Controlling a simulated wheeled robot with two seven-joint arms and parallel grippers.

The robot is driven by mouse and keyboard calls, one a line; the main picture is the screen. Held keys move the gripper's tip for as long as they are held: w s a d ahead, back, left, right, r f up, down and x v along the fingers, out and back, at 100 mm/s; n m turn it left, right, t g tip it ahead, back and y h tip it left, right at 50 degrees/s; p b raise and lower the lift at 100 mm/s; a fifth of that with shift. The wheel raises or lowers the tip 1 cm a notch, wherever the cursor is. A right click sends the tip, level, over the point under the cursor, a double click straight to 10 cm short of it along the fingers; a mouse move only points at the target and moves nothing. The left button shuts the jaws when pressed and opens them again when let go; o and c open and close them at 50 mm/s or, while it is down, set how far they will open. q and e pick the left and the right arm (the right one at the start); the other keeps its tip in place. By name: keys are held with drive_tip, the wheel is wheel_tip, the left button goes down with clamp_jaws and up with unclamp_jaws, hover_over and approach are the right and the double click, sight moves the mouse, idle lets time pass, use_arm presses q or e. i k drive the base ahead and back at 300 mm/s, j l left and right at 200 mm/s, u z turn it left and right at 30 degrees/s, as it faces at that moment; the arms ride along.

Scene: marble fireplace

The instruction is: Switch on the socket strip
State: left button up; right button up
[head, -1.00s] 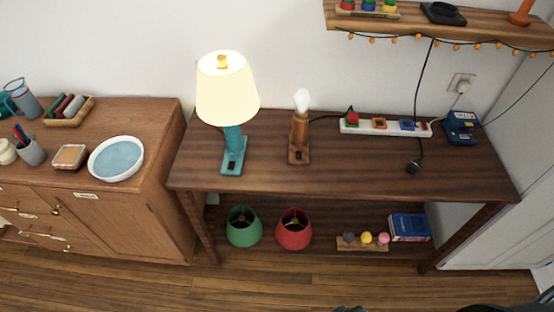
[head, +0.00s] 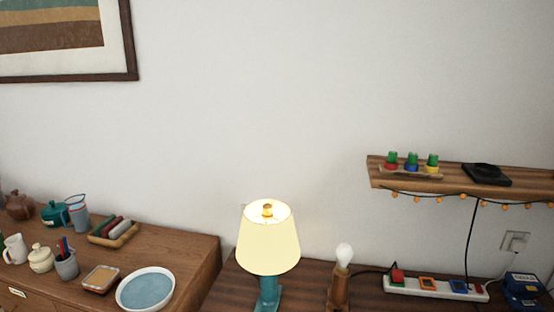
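The white socket strip (head: 450,292) lies along the back of the dark wooden table at the lower right of the head view. Neither of my grippers is in view.
A wooden wall shelf (head: 400,178) with a string of orange lights (head: 440,201) hangs above the strip. A wall outlet (head: 515,242) and a blue box (head: 524,288) are at the right. A cabinet (head: 190,246) with dishes and pots stands at the left.

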sight(479, 287)
drive_tip(key=i+z, duration=0.15)
drive_tip(key=z, duration=1.25)
